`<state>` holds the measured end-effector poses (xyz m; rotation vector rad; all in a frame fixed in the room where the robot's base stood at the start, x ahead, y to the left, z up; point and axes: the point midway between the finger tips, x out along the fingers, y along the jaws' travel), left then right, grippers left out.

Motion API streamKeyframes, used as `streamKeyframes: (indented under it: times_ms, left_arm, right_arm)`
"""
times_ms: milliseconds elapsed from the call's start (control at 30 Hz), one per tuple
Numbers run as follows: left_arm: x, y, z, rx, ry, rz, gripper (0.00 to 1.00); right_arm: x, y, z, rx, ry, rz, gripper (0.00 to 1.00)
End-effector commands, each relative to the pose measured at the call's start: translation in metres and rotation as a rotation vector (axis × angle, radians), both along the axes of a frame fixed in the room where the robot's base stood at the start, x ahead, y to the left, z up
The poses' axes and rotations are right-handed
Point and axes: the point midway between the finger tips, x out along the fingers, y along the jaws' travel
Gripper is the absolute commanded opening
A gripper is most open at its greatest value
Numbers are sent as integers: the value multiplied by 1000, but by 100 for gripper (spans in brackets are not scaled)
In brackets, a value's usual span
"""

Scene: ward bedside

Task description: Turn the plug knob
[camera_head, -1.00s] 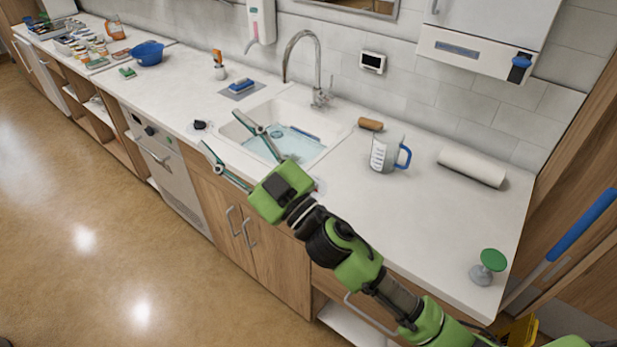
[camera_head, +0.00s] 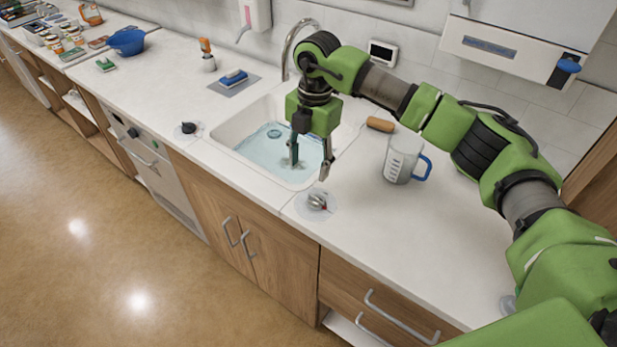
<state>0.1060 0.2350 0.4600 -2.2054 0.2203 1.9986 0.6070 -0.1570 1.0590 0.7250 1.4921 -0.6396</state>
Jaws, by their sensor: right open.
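A silver knob (camera_head: 318,202) with a small red mark sits on a round plate on the counter, by the sink's front right corner. A black knob (camera_head: 188,128) sits on another plate left of the sink. I cannot tell by a label which is the plug knob. The sink (camera_head: 235,128) holds water, with a round drain fitting (camera_head: 275,133) showing through it. My right gripper (camera_head: 309,170) points down, open and empty, over the sink's right side. In the picture its fingers are just above the silver knob and apart from it. My left gripper is out of view.
A measuring jug (camera_head: 402,160) with a blue handle stands right of the sink, near my right arm. A brown cylinder (camera_head: 380,124) lies behind it. The tap (camera_head: 288,50) rises behind the sink. The counter in front of the jug is clear.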

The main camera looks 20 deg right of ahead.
Motion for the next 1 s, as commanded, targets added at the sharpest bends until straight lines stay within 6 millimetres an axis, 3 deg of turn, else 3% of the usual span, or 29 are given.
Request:
streamKeyframes:
  times_ms: [67,167,367,533,667,800,1000]
  left_arm:
    - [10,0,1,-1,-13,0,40]
    - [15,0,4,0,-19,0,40]
    - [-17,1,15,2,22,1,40]
    - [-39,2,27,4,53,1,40]
    - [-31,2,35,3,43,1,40]
    - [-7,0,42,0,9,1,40]
    - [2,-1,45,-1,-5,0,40]
  right_arm:
    - [2,-16,5,-49,4,-33,49]
    - [2,-21,2,-67,9,-43,49]
    - [0,-20,-27,-64,13,-41,49]
    - [-1,-19,-64,-62,13,-40,49]
    - [0,-19,-91,-61,11,-39,49]
    - [0,-18,-113,-60,10,-38,49]
    - [0,-18,-129,-59,7,-37,49]
